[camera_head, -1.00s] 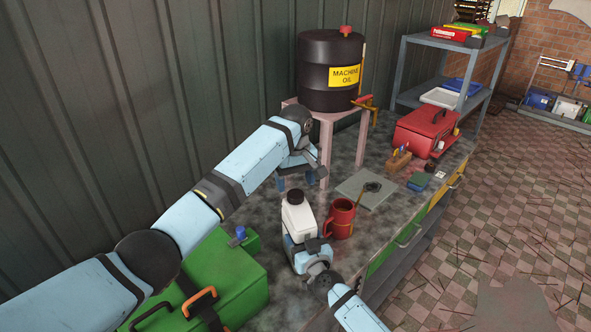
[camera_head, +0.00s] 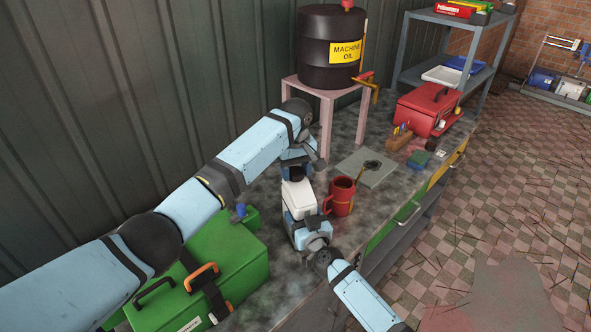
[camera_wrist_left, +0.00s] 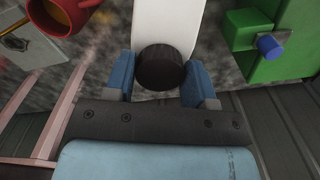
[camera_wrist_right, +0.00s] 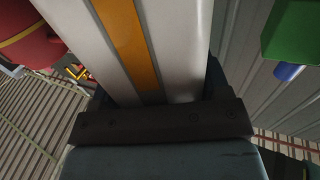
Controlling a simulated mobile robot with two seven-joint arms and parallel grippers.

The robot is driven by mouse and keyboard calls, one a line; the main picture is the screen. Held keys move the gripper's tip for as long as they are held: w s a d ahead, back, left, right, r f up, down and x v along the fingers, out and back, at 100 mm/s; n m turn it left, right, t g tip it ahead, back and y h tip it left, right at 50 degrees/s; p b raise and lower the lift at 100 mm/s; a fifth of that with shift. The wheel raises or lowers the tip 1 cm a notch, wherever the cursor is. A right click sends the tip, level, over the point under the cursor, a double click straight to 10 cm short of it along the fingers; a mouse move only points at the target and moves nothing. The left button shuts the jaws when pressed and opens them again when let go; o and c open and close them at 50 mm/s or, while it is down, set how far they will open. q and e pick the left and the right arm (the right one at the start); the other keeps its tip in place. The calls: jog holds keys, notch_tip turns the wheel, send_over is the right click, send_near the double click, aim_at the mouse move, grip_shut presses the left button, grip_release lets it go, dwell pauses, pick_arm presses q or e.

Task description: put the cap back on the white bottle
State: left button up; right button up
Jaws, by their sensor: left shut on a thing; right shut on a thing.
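The white bottle (camera_head: 298,194) stands upright near the front of the workbench; the right wrist view shows its white side with an orange stripe (camera_wrist_right: 130,45). My right gripper (camera_head: 303,222) is shut around its lower body. The dark round cap (camera_wrist_left: 160,68) is between the fingers of my left gripper (camera_wrist_left: 160,80), which is shut on it. In the head view, my left gripper (camera_head: 296,173) is directly over the bottle's top. The cap lines up with the bottle top, but the neck is hidden, so I cannot tell whether they are fully seated.
A red mug (camera_head: 340,194) stands close to the right of the bottle. A green toolbox (camera_head: 225,265) lies to the left front. A grey plate (camera_head: 372,166), a red toolbox (camera_head: 425,108) and a pink stand (camera_head: 318,93) with the oil drum (camera_head: 330,45) are farther back.

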pick_arm(q)
jog(key=m, duration=0.3)
jog(key=shift+m, duration=0.3)
jog(key=m, duration=0.4)
jog(key=shift+m, duration=0.3)
jog(key=m, duration=0.6)
jog(key=shift+m, duration=0.4)
jog(key=shift+c, duration=0.2)
jog(key=o, duration=1)
jog(key=shift+r, duration=2.25)
